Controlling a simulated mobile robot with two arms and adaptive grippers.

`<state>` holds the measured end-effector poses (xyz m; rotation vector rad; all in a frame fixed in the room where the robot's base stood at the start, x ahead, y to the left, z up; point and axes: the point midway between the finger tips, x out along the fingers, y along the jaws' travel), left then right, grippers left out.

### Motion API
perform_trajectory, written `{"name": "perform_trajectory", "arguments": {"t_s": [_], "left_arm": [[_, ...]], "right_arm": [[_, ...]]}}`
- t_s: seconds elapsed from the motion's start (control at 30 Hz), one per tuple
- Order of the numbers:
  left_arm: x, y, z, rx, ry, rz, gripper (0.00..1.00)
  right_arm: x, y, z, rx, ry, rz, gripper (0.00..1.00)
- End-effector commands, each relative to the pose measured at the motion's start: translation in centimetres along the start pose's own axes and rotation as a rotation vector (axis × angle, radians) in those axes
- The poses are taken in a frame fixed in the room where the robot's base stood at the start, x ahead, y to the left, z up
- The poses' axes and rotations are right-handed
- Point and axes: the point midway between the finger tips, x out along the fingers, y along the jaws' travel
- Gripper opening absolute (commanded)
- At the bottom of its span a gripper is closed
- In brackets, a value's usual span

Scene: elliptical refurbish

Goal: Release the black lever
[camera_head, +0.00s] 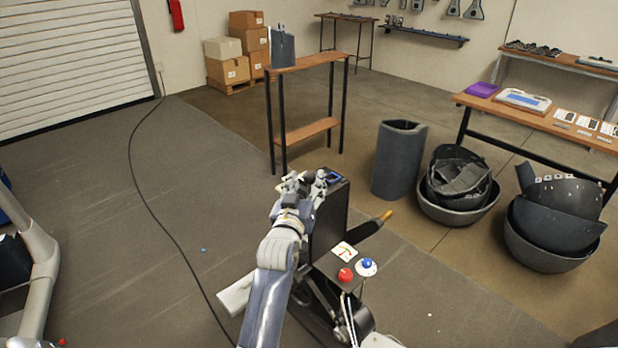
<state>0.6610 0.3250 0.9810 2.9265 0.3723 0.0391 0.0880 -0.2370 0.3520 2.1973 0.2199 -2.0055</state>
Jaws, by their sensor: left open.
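My left arm reaches up from the bottom centre of the head view. Its gripper (304,180) is open at the top left of a dark upright machine housing (328,222). The fingers are small and overlap the housing's top edge, so I cannot tell whether they touch anything. A small dark part with a blue face (333,177) sits on the housing top beside the fingers. A dark bar with an orange tip (385,216) sticks out to the right of the housing. I cannot clearly tell which part is the black lever. My right gripper is not in view.
A control plate on the machine carries a red button (346,275) and a blue button (367,264). A grey bin (398,160) and stacked dark shells (556,225) stand to the right. A narrow wooden table (310,62) stands behind. A cable (160,222) crosses the open floor on the left.

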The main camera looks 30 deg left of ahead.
Motion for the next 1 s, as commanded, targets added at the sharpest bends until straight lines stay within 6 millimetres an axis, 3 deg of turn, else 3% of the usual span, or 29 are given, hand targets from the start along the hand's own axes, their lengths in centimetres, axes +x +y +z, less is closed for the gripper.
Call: {"name": "perform_trajectory", "arguments": {"t_s": [0.1,0.3,0.83,0.93,1.0], "left_arm": [[-2.0,0.0,0.1,0.000,-0.002,-0.001,0.49],[-3.7,0.0,0.0,0.000,0.000,0.000,0.49],[-3.9,0.0,0.0,0.001,-0.001,0.000,0.49],[-3.8,0.2,1.4,0.007,-0.026,0.007,0.49],[-3.8,0.5,4.0,0.019,-0.070,0.017,0.49]], "right_arm": [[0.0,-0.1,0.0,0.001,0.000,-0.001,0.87],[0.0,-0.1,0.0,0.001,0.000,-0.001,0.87],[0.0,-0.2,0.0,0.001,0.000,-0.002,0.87],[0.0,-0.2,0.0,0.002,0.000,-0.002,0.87],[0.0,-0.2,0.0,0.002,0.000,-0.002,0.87]]}}
